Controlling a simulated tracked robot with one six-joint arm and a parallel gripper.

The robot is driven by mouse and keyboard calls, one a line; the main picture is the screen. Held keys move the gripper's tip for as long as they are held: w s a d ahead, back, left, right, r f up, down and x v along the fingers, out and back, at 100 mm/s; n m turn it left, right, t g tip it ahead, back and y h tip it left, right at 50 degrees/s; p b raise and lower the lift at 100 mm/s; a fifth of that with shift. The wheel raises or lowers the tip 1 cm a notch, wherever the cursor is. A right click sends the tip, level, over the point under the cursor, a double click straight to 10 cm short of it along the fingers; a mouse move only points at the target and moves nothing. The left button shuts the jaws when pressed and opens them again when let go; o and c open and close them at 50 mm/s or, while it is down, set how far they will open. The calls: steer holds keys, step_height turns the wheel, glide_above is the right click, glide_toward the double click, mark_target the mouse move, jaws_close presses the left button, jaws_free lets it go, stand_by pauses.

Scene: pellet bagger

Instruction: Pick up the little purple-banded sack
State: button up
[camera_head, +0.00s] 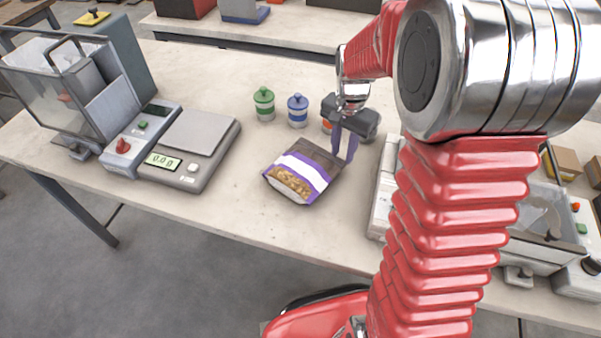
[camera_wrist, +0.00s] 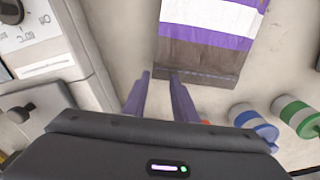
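The sack (camera_head: 297,178) lies flat on the table, with a dark brown top end, a white stripe, purple bands and a window showing tan pellets. In the wrist view the sack (camera_wrist: 205,52) shows its dark end toward me. My gripper (camera_head: 342,156) has purple fingers, apart with nothing between them, at the sack's dark end. In the wrist view my gripper (camera_wrist: 160,76) has its right fingertip over or beside the dark end's left corner, and its left fingertip outside the sack. I cannot tell whether they touch.
A green-lidded jar (camera_head: 264,104) and a blue-lidded jar (camera_head: 298,110) stand behind the sack; an orange one is mostly hidden by my gripper. A scale (camera_head: 197,135) stands left, and a pale machine (camera_head: 383,195) close right. The table in front is clear.

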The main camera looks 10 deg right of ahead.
mark_target(341, 162)
steer(key=shift+f, duration=1.5)
steer(key=shift+c, duration=0.3)
jaws_close()
steer(key=shift+r, duration=0.1)
